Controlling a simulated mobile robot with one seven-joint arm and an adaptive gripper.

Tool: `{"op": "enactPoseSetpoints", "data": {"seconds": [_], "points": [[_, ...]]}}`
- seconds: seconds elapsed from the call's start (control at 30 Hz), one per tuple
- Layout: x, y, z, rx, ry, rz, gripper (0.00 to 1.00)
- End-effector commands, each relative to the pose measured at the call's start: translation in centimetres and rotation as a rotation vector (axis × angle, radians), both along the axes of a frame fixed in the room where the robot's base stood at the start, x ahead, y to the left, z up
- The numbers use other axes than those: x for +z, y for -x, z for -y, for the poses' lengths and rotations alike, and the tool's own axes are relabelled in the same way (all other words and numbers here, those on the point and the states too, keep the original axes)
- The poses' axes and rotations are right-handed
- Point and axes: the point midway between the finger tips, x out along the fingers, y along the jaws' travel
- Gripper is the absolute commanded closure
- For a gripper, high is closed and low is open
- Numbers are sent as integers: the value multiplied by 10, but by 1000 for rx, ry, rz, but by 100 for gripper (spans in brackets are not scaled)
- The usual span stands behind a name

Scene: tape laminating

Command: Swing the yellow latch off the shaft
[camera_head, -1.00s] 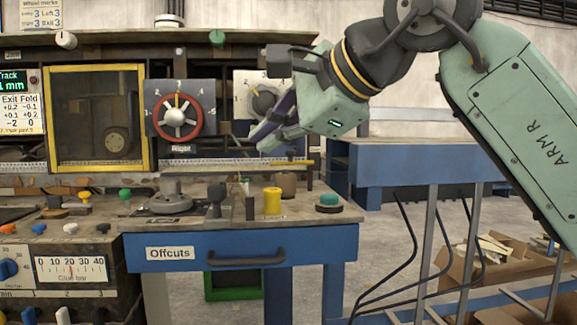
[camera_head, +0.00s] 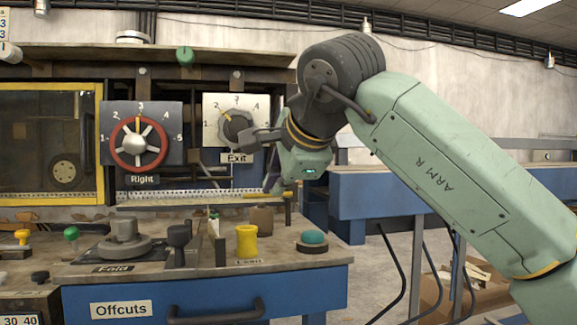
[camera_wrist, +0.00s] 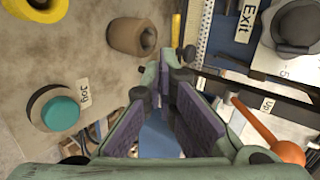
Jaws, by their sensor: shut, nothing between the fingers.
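My gripper (camera_head: 271,184) is shut and empty, pointing down over the back right of the bench, below the Exit dial. It also shows in the wrist view (camera_wrist: 170,78), with purple pads on its fingers. A small yellow piece (camera_head: 285,195), probably the latch, lies just right of the fingertips in the head view. In the wrist view an orange-yellow lever (camera_wrist: 255,120) with a round end lies to the right of the fingers, beside a label reading Up, apart from them. I cannot make out the shaft with certainty; the gripper covers part of that area.
A brown spool (camera_head: 262,220), a yellow spool (camera_head: 246,241) and a teal button (camera_head: 313,238) stand on the bench close by. The Exit dial (camera_head: 238,124) and the red Right handwheel (camera_head: 140,143) are on the panel behind. A blue table (camera_head: 390,190) stands to the right.

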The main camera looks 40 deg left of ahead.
Motion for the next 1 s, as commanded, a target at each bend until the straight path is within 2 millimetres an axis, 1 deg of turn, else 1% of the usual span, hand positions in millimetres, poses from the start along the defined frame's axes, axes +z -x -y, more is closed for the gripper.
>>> {"op": "enactPoseSetpoints", "data": {"seconds": [0.03,0.13,0.23,0.33,0.5,0.83,1.0], "points": [[-6,-4,-8,4,1,-2,100],[-10,-12,-21,4,-1,-3,100],[-15,-19,-31,3,-1,-3,100],[-17,-23,-36,1,-2,-3,100],[-20,-25,-39,1,0,-2,100],[-19,-26,-39,1,0,-2,100],[-17,-34,-39,-1,-1,-3,100]]}}
